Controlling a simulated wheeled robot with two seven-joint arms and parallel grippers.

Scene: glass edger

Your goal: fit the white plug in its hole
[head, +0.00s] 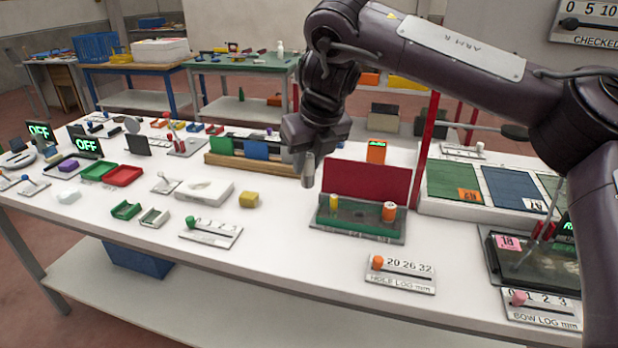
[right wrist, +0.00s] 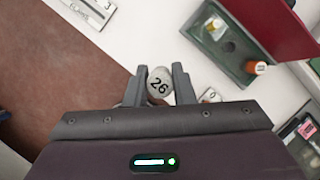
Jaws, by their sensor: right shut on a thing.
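The white plug (right wrist: 159,84), marked 26, is between the two fingers of my right gripper (right wrist: 157,88) in the right wrist view. In the head view my right gripper (head: 308,160) hangs above the table, left of and higher than the green-edged plug stand (head: 357,228). The stand holds a yellow plug (head: 333,203) at its left and an orange plug (head: 389,211) at its right. A dark round hole (right wrist: 229,47) shows beside the orange plug in the right wrist view. The white plug is apart from the stand. My left gripper is out of view.
A red panel (head: 367,183) stands upright behind the stand. A slider plate marked 20 26 32 (head: 400,275) lies in front. A yellow block (head: 249,199) and a white box (head: 204,192) are to the left. The table is clear just left of the stand.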

